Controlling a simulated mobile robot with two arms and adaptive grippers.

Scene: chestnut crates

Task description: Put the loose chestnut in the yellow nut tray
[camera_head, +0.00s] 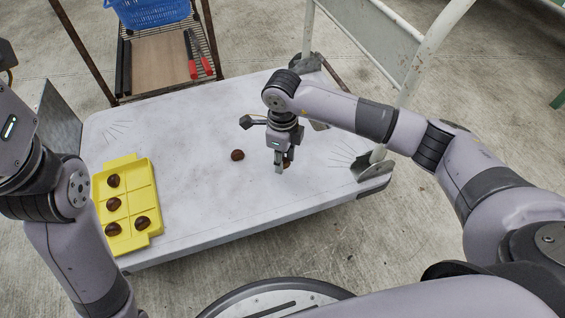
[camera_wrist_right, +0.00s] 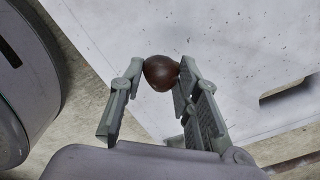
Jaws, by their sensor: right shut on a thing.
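My right gripper (camera_head: 283,165) is shut on a dark brown chestnut (camera_head: 289,159), low over the white platform. In the right wrist view the chestnut (camera_wrist_right: 160,73) sits between the fingertips of the gripper (camera_wrist_right: 162,75). Another chestnut (camera_head: 237,155) lies loose on the platform, left of the right gripper. The yellow nut tray (camera_head: 130,191) is at the platform's left end, with several chestnuts in its compartments. Its two right-hand upper compartments look empty. My left arm stands at the left; its fingers do not show.
The white platform (camera_head: 200,195) is clear between the tray and the loose chestnut. A metal rail frame (camera_head: 375,45) rises at its right end. A wire rack with a blue basket (camera_head: 150,12) and red-handled tools (camera_head: 192,68) stands behind.

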